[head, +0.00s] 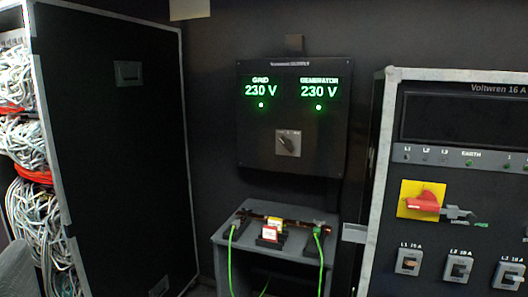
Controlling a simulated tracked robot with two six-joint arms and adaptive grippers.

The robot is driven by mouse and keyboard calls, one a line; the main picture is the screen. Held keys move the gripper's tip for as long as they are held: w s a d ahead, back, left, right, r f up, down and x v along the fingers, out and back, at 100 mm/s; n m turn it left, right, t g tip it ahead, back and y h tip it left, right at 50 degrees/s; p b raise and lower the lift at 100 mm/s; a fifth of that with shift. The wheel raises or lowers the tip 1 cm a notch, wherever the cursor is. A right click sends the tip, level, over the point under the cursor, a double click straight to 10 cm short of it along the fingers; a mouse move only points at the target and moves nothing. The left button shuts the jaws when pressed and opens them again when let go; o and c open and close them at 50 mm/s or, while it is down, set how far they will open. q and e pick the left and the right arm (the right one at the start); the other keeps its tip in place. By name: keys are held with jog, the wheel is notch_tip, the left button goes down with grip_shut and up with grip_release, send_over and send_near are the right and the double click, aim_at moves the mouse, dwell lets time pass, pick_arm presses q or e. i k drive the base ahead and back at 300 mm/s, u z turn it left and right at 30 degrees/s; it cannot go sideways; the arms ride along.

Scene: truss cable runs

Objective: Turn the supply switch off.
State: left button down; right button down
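The supply switch (288,143) is a dark rotary knob on a light grey plate. It sits low in the middle of a black wall panel (255,155) whose heading appears to end in "SUPPLY". The knob is slanted from upper left to lower right; the small marks around it are too small to read. Above it, green displays read GRID 230 V (261,90) and GENERATOR 230 V (319,91), each with a lit green dot below. Neither of my grippers is in view.
A right-hand cabinet (385,190) has a red handle (424,202) on yellow. A black cabinet (110,170) and cable bundles (35,205) stand left.

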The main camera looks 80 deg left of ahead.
aim_at(287, 143)
jog(key=u, duration=0.05)
jog(key=k, duration=0.5)
jog(key=z, duration=1.3)
jog(key=i, duration=0.1)
jog(key=u, duration=2.8)
jog(key=i, duration=0.85)
jog(key=z, duration=0.05)
